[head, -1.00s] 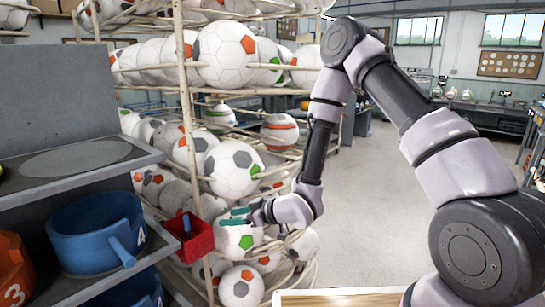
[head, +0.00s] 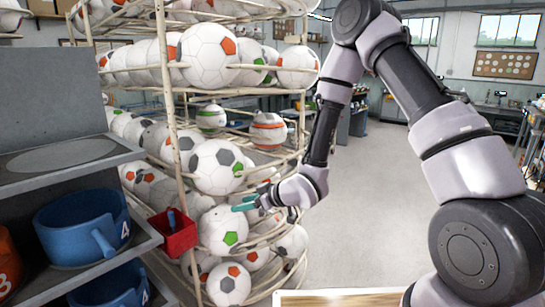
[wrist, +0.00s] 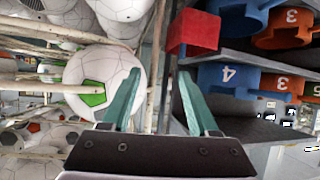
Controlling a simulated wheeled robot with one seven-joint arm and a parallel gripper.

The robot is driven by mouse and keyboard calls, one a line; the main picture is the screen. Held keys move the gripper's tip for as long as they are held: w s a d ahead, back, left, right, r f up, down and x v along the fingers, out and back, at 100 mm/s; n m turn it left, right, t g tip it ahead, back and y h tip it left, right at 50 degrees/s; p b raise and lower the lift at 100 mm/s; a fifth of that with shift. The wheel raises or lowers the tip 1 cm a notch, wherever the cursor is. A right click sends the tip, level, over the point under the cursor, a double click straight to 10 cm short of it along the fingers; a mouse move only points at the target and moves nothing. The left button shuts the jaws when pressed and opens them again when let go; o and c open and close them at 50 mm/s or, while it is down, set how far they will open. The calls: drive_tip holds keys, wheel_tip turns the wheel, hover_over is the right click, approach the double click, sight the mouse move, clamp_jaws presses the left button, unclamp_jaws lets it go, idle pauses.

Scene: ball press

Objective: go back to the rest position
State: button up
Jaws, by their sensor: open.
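My gripper (head: 247,205) is in front of the rack of footballs in the head view, its teal fingers pointing left. In the wrist view my gripper (wrist: 160,100) shows two teal fingers spread apart, with nothing between them. A white football with a green patch (head: 222,231) sits on the rack just behind and below the fingers. It also shows in the wrist view (wrist: 103,82), beside and partly behind one finger. I cannot tell whether the finger touches it.
A wire rack (head: 172,120) full of balls stands at centre left. A red box (head: 178,238) hangs at the grey shelf's edge, left of my gripper. Blue mugs (head: 80,228) stand on the shelf (head: 60,185). A wooden surface (head: 340,298) is at the bottom. Open floor (head: 370,200) lies right.

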drive_tip(key=w+d+r+m+t+h, duration=0.1)
drive_tip(key=w+d+r+m+h, duration=0.2)
drive_tip(key=d+r, duration=0.5)
drive_tip(key=w+d+r+m+t+h, duration=0.1)
drive_tip(key=w+d+r+m+h, duration=0.15)
drive_tip(key=d+r, duration=0.5)
drive_tip(key=s+d+r+m+h, duration=0.4)
drive_tip(key=s+d+r+m, duration=0.15)
drive_tip(key=d+r, duration=0.55)
drive_tip(key=s+d+r+m, duration=0.2)
drive_tip(key=s+d+r, duration=0.1)
drive_tip(key=s, duration=0.6)
drive_tip(key=s+d+r+m+g, duration=0.1)
drive_tip(key=s+d+r+m, duration=0.2)
drive_tip(key=s, duration=0.6)
drive_tip(key=shift+d+r+m+y, duration=0.3)
drive_tip(key=shift+d+r+y, duration=0.05)
drive_tip(key=shift+r+y, duration=0.15)
